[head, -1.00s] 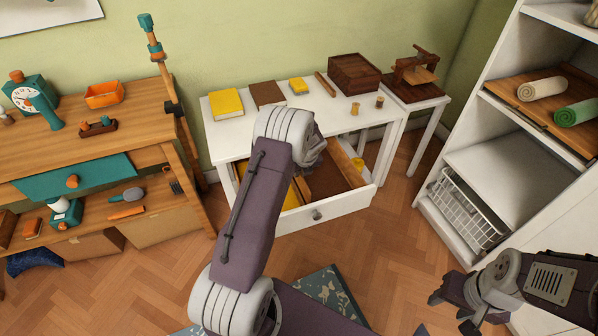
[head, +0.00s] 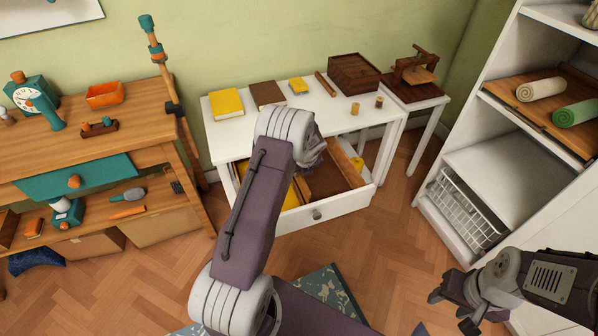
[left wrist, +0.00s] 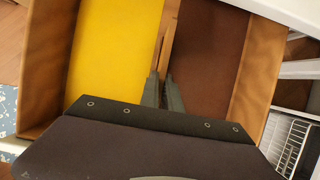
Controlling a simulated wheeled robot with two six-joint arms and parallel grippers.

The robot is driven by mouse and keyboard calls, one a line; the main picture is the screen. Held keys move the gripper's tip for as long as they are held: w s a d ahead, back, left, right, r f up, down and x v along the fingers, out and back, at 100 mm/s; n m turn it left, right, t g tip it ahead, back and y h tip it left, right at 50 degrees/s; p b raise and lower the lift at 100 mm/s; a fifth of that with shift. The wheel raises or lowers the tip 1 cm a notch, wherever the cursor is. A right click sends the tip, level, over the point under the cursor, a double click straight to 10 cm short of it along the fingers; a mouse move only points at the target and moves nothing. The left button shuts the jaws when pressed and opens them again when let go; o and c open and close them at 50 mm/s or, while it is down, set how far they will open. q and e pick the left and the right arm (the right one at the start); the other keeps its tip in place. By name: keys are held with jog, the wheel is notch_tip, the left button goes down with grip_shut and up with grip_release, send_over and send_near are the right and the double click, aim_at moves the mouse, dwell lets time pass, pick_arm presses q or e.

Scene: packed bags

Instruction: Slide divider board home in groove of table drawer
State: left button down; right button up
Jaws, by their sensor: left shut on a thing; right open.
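The white table drawer (head: 345,206) is pulled out. Its floor shows yellow on one side and dark brown on the other. The divider board (left wrist: 169,42) is a thin wooden strip, seen nearly edge-on between the two colours in the left wrist view; part of it shows in the head view (head: 303,189). My left gripper (left wrist: 162,90) is shut on the divider board, inside the drawer. My left arm hides its fingertips in the head view. I cannot tell how deep the board sits in its groove. My right gripper (head: 452,312) is open and empty, low at the right, away from the drawer.
The white table top (head: 310,108) carries books, a dark wooden box (head: 354,73) and small items. A wooden workbench (head: 90,130) stands left, a white shelf unit (head: 500,160) right. The floor between drawer and shelf unit is clear.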

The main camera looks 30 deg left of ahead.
aim_at(299, 178)
pick_arm(q)
jog(key=shift+r, duration=0.1)
jog(key=shift+f+b, duration=0.85)
jog(key=shift+f, duration=0.95)
jog(key=c, duration=1.5)
grip_release()
jog(key=p+v, duration=0.3)
jog(key=v, duration=0.5)
jog(key=shift+d+r, duration=0.1)
jog(key=shift+r, duration=0.1)
jog(key=shift+s+d+r, duration=0.15)
jog(key=shift+s+r, duration=0.05)
jog(key=shift+r, duration=0.05)
